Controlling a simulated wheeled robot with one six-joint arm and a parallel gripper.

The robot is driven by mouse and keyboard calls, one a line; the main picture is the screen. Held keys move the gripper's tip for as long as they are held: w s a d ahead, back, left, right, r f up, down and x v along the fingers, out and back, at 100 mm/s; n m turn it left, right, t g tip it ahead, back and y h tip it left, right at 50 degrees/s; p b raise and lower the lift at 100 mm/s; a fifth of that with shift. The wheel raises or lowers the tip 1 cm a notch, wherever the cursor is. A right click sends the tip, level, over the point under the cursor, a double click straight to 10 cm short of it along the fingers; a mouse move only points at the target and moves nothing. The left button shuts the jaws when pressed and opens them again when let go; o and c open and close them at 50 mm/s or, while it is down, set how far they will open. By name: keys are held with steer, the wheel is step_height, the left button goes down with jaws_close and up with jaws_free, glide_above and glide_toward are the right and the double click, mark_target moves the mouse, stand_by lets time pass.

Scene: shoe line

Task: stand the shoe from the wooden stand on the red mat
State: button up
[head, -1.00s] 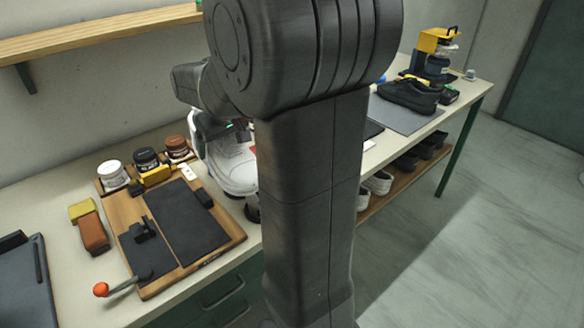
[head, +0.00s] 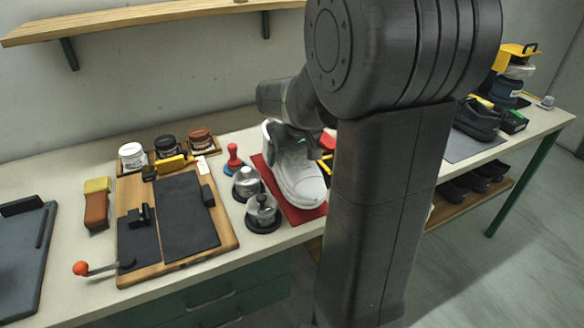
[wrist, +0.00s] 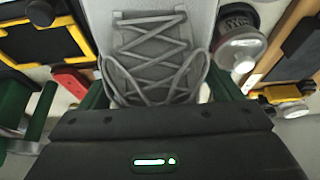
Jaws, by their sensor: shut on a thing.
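The white lace-up shoe (head: 297,178) is at the red mat (head: 304,216), toe toward the front of the bench. I cannot tell whether its sole touches the mat or is slightly above it. My gripper (head: 312,142) is shut on the shoe from above, partly hidden by my arm. In the wrist view, the shoe's grey laces (wrist: 152,60) lie between the green fingers of my gripper (wrist: 160,88). The wooden stand (head: 232,240), with its dark pads, is to the left and bears no shoe.
Two glass-and-black jars (head: 263,212) and a red-handled tool (head: 234,158) stand close left of the mat. Several lidded pots (head: 167,147) stand behind the stand. A dark shoe (head: 478,120) is on a grey mat at right. My arm hides the bench's middle.

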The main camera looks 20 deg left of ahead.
steer(key=shift+f, duration=1.95)
steer(key=shift+f, duration=0.15)
steer(key=o, duration=1.1)
steer(key=shift+c, duration=0.2)
steer(key=shift+d+r, duration=0.1)
steer(key=shift+r, duration=0.35)
steer(key=v, duration=1.1)
steer(key=shift+s+d+r, duration=0.1)
steer(key=shift+s+r, duration=0.05)
steer(key=shift+s, duration=0.05)
